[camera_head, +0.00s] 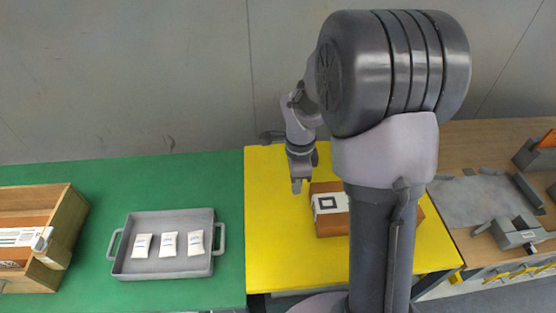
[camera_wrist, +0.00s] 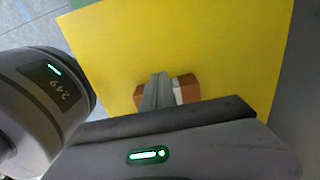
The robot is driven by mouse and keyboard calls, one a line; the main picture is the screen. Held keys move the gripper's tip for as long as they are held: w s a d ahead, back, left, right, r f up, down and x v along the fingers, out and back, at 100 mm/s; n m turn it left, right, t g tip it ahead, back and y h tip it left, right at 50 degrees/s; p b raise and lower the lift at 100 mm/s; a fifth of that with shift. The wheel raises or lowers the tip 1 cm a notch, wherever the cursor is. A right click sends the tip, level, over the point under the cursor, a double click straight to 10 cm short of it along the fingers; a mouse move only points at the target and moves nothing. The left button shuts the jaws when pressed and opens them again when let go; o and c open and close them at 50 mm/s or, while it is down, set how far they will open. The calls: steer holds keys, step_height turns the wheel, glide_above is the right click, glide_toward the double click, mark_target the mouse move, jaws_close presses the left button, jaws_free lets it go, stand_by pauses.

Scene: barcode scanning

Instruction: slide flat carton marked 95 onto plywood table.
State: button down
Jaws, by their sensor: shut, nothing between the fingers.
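A brown flat carton (camera_head: 332,225) with a white label lies on the yellow table, partly hidden behind my arm; no number on it is readable. In the wrist view the carton (camera_wrist: 188,80) shows behind and to both sides of my fingers. My gripper (camera_head: 297,188) points down by the carton's left end, shut and empty; its fingers also show in the wrist view (camera_wrist: 158,92). I cannot tell whether they touch the carton. The wood-topped table (camera_head: 475,138) at the right looks like the plywood table.
The yellow table (camera_head: 285,255) is clear left of the carton. On the green table (camera_head: 100,190) stand a grey tray (camera_head: 165,218) with three white packets and a wooden crate (camera_head: 65,225). A grey mat (camera_head: 475,200) and a grey device (camera_head: 515,232) occupy the wood-topped table.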

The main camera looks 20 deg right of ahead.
steer(key=f+b, duration=0.1)
steer(key=f, duration=0.2)
steer(key=f+b, duration=0.1)
steer(key=f, duration=0.2)
steer(key=s+f+b, duration=0.1)
steer(key=f+b, duration=0.1)
steer(key=f, duration=0.1)
steer(key=shift+d+f, duration=0.1)
steer(key=shift+f, duration=0.1)
steer(key=d, duration=0.1)
steer(key=s+d, duration=0.1)
steer(key=d, duration=0.1)
steer(key=shift+d+b, duration=0.1)
steer(key=shift+b, duration=0.25)
steer(key=shift+d, duration=0.35)
